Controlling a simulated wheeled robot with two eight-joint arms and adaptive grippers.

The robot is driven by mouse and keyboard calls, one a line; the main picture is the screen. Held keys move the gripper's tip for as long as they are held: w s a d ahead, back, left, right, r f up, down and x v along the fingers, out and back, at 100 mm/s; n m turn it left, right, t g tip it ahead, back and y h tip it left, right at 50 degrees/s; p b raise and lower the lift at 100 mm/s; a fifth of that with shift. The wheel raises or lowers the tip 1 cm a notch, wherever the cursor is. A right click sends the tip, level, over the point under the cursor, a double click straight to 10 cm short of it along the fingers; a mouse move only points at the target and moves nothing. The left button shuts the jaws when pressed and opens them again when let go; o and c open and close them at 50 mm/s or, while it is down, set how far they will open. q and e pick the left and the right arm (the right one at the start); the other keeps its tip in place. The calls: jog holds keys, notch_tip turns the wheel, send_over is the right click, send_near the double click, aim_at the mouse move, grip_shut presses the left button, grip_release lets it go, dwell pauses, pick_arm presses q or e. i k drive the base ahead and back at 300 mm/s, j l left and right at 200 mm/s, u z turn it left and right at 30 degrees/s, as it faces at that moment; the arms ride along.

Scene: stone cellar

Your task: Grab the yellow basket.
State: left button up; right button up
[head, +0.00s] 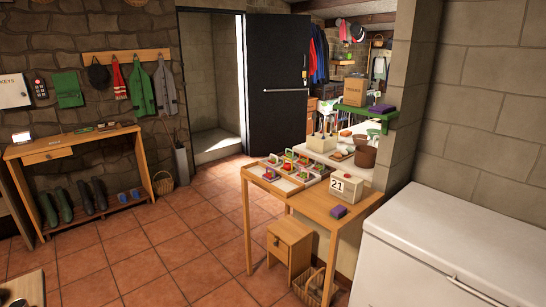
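No basket shows as clearly yellow. A tan wicker basket (163,183) stands on the floor at the right end of the wooden bench. Another tan wicker basket (312,289) with a handle stands on the floor under the small wooden table, partly cut off from view. Several small coloured items (289,158) with thin handles sit in shallow trays on the table; one has some yellow, but they are too small to tell if any is a basket. Neither of my grippers is in view.
The wooden table (334,207) holds a white "21" block (346,190) and a purple block (338,212). A small cabinet (290,246) stands under it. A white chest (455,235) blocks the right. The tiled floor (165,240) is open between bench and table.

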aim_at(288, 168)
jog(key=i+j+u, duration=0.15)
jog(key=i+u, duration=0.8)
jog(key=i+z, duration=0.25)
jog(key=i, duration=0.15)
jog(key=i+j+z, duration=0.2)
jog(key=i, duration=0.2)
